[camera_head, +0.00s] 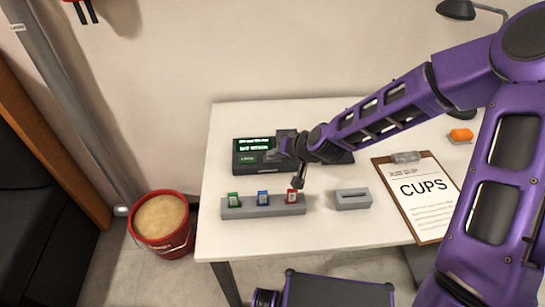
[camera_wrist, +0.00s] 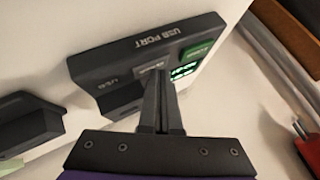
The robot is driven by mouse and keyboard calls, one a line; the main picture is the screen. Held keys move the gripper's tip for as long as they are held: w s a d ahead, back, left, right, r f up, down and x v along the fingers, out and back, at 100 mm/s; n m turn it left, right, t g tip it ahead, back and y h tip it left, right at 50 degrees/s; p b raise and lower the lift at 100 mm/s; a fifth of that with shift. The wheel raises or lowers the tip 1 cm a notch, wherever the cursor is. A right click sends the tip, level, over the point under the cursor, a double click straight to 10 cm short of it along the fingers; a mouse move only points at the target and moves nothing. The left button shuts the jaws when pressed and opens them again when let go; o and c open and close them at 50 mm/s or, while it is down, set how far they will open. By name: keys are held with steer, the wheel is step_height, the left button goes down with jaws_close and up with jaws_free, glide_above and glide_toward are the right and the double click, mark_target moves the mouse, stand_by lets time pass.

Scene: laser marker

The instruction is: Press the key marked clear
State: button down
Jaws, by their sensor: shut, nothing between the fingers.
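The dark control console (camera_head: 247,170) with a lit green display (camera_head: 254,144) stands at the back of the white table. It carries a green key (camera_head: 247,159); my arm hides part of its right side. In the wrist view the console (camera_wrist: 105,88) shows "USB PORT" upside down, a green key (camera_wrist: 198,52) and a grey key (camera_wrist: 148,67). I cannot read a key marked clear.
A grey holder (camera_head: 243,212) with green, blue and red sticks stands on the table's front. An empty grey slotted block (camera_head: 352,201) and a clipboard (camera_head: 436,222) reading "CUPS" lie to the right. A red bucket (camera_head: 157,246) stands on the floor at the left.

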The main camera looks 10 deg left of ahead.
mark_target(275, 161)
steer(key=shift+r, duration=0.15)
steer(key=shift+r+p, duration=0.6)
steer(key=shift+r, duration=0.1)
step_height(275, 161, up, 5)
steer(key=p, duration=0.4)
stand_by(0.7)
